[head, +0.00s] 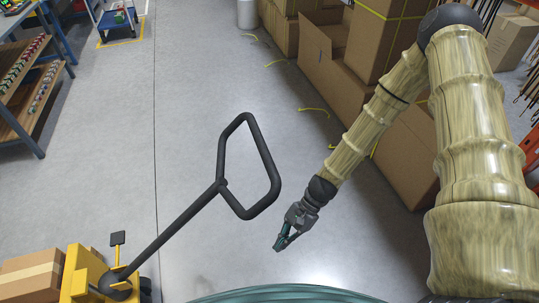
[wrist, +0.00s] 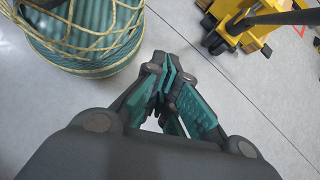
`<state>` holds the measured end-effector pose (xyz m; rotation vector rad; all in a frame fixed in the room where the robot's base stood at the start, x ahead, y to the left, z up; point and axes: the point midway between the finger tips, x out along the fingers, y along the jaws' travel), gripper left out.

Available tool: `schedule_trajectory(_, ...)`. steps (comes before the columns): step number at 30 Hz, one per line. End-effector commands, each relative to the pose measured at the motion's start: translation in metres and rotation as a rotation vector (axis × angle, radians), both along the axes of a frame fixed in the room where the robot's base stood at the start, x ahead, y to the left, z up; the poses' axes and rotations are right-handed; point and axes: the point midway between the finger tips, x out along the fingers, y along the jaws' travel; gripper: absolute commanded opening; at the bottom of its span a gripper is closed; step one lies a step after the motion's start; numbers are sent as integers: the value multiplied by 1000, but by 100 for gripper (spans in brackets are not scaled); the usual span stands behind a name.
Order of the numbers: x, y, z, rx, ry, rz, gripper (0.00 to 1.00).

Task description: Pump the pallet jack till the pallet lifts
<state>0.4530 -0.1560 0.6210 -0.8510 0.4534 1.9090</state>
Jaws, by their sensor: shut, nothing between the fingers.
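The yellow pallet jack (head: 84,272) stands at the lower left of the head view. Its black handle (head: 248,164) is a loop on a long bar, tilted up and to the right over the floor. My gripper (head: 279,247) is shut and empty, pointing down, to the right of and below the handle loop and apart from it. In the wrist view my gripper (wrist: 162,62) is shut over bare floor. Part of the yellow jack (wrist: 245,28) shows at the upper right there. The pallet and the forks cannot be made out clearly.
Large cardboard boxes (head: 335,85) stand behind and right of my arm, with yellow straps loose on the floor. A shelf (head: 22,128) is at the left. A cardboard box (head: 30,277) sits beside the jack. The floor around the handle is clear.

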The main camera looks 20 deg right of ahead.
Motion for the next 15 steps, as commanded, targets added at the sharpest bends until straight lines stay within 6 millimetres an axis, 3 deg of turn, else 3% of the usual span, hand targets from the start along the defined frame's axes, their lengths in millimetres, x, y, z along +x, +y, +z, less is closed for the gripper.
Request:
schedule_trajectory(2,29,1,1,91,46,-89,0)
schedule_trajectory(8,98,-8,47,356,164,-265,0)
schedule_trajectory(15,166,-60,121,706,263,-381,0)
